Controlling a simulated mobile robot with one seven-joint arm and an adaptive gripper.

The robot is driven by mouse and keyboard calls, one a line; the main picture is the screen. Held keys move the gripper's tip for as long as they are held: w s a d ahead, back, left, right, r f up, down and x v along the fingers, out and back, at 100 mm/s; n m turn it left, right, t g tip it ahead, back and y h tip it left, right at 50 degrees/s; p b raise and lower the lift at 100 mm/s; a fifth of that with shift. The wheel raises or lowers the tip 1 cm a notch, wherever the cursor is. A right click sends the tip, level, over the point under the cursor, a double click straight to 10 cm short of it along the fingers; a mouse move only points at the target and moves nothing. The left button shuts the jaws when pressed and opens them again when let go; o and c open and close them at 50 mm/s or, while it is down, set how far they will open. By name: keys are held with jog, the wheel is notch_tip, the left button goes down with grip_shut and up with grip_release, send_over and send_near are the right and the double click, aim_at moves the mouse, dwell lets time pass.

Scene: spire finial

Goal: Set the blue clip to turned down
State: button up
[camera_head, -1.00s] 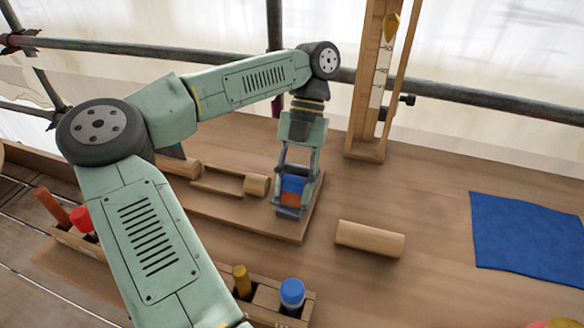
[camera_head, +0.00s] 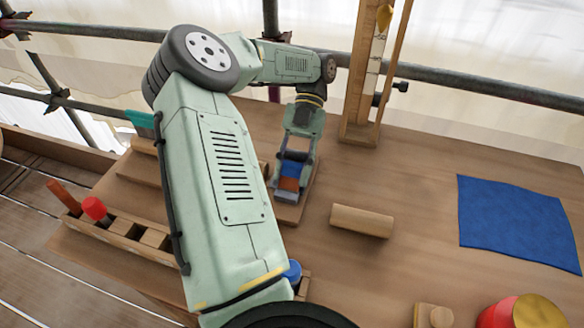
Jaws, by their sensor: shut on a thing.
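The blue clip (camera_head: 293,169) shows between the fingers of my gripper (camera_head: 287,191), at the right end of a wooden board. An orange-brown patch lies just below the blue part. My gripper points down and is shut on the clip. The fingers cover much of it, so I cannot tell which way it is turned. My arm hides most of the board to the left.
A loose wooden cylinder (camera_head: 361,221) lies right of the gripper. A blue cloth (camera_head: 517,222) lies further right. An upright wooden frame (camera_head: 365,100) stands behind. A red tin (camera_head: 508,314) is at the front right. A wooden tool rack (camera_head: 125,233) is at the left.

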jog(key=shift+d, duration=0.1)
jog(key=o, duration=1.2)
jog(key=shift+s+t, duration=0.1)
jog(key=shift+t, duration=0.2)
